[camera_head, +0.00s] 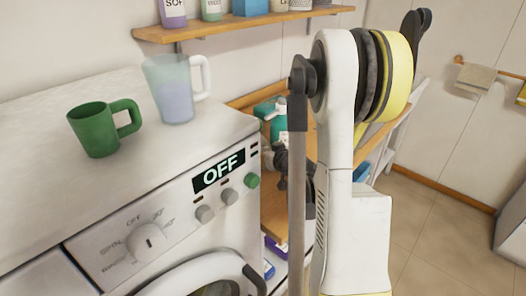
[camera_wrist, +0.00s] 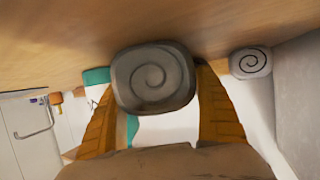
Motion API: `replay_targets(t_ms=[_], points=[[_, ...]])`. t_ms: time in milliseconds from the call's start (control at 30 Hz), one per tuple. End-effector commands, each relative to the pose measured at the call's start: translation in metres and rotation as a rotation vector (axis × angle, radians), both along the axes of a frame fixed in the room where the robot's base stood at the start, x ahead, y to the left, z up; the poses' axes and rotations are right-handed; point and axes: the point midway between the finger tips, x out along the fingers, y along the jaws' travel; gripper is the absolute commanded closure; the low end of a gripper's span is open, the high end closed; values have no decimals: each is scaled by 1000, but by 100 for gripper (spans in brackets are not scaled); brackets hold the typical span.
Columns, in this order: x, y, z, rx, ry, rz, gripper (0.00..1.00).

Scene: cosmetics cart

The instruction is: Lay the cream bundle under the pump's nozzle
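A rolled bundle (camera_wrist: 153,78) with a spiral end sits between the two orange-brown fingers of my gripper (camera_wrist: 156,84) in the wrist view. The fingers meet its sides with no clear gap. It looks grey-beige in shade, so I cannot be sure that it is the cream one. A second, paler spiral bundle (camera_wrist: 250,63) stands apart to the right. In the head view, my arm covers most of the wooden cart top (camera_head: 276,208). A teal item (camera_head: 280,128) shows behind the arm; I cannot tell whether it is the pump. No nozzle is clear.
A washing machine (camera_head: 160,228) with a green mug (camera_head: 93,130) and a translucent jug (camera_head: 174,95) on top stands left of my arm. A wall shelf (camera_head: 235,27) with bottles is above. Open floor (camera_head: 430,235) lies to the right.

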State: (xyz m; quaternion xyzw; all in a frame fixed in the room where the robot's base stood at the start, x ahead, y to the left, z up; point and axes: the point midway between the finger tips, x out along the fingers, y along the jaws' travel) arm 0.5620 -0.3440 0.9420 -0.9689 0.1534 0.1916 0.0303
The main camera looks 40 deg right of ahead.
Motion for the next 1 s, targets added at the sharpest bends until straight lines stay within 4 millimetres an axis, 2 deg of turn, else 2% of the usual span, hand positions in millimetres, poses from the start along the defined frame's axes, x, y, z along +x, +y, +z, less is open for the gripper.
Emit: replay_targets(t_ms=[400,567,800,1000], points=[[-2,0,6,0,0,-1,15],[-29,9,18,0,0,-2,15],[-77,24,39,0,0,-3,15],[-101,32,48,0,0,-2,15]])
